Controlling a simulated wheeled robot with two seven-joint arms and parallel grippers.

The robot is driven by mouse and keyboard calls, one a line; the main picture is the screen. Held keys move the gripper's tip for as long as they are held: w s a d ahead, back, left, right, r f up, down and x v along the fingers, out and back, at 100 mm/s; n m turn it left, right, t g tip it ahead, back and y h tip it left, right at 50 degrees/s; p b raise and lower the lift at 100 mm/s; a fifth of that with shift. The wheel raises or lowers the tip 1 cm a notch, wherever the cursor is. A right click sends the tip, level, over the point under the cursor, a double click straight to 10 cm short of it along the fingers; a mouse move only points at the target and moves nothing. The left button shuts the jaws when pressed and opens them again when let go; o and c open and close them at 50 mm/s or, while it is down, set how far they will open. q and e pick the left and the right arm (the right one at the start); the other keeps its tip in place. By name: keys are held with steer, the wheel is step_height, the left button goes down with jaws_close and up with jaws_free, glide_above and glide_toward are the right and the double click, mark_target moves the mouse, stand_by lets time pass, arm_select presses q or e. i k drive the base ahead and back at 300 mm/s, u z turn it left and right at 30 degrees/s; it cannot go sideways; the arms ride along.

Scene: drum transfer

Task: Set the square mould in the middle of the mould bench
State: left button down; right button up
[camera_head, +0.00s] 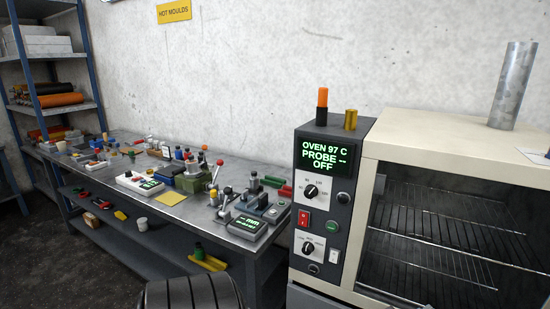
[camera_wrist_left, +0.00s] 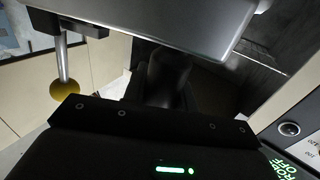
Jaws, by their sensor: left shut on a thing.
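The long grey bench (camera_head: 150,222) runs along the wall under a yellow HOT MOULDS sign (camera_head: 174,11), crowded with small items. I cannot pick out a square mould for sure in the head view. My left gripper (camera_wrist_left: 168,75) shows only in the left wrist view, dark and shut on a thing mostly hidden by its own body. A smooth grey slab with a rounded corner (camera_wrist_left: 150,20) crosses the top of that view, near the fingers. I cannot tell whether it is the mould or whether it is held. My right gripper is in neither view.
The oven (camera_head: 450,135) stands right of the bench, with its control box (camera_head: 310,170) reading 97 C. A yellow ball on a rod (camera_wrist_left: 65,88) is left of the gripper. Blue shelving (camera_head: 84,60) stands far left.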

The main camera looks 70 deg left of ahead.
mark_target(119, 172)
steer(key=u, duration=3.95)
steer(key=i, duration=3.7)
steer(key=z, duration=2.7)
